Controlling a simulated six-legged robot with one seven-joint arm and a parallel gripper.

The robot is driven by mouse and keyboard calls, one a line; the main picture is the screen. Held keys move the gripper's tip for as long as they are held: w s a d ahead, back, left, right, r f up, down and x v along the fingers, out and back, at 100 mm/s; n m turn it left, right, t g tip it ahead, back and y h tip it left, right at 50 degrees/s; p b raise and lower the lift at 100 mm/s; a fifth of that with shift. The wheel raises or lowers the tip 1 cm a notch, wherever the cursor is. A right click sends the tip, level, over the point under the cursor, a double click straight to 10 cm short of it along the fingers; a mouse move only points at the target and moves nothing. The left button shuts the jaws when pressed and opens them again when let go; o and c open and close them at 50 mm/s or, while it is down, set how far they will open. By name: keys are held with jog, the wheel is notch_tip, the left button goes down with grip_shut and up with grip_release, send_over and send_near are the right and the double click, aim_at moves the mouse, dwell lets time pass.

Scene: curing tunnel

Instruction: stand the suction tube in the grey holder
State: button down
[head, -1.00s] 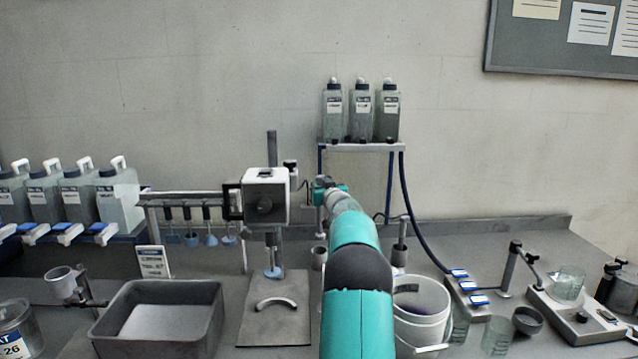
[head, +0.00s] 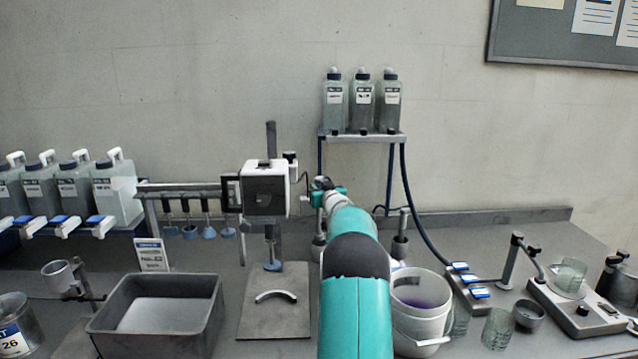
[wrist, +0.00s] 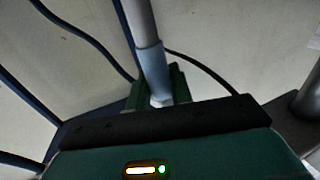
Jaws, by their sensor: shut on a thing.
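My gripper (head: 324,190) is beyond my teal arm in the head view, just right of the white boxed unit on the stand. In the wrist view its green fingers (wrist: 156,92) are shut on the suction tube (wrist: 150,55), a pale grey tube with a light blue sleeve. In the head view the thin tube (head: 319,214) hangs below the gripper, roughly upright. A small grey holder (head: 319,244) stands on the bench right under it. My arm partly hides this spot, so I cannot tell whether the tube's lower end is inside the holder.
A similar grey cup with a rod (head: 400,247) stands to the right, near the white bucket (head: 418,325). A bottle rack (head: 362,138) rises behind. The boxed stand (head: 266,190) is close on the left. A grey tub (head: 208,325) sits front left.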

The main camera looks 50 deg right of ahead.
aim_at(320, 211)
jog(key=shift+f, duration=4.15)
jog(key=c, duration=0.5)
grip_release()
jog(key=shift+s, duration=0.1)
jog(key=shift+v, duration=4.1)
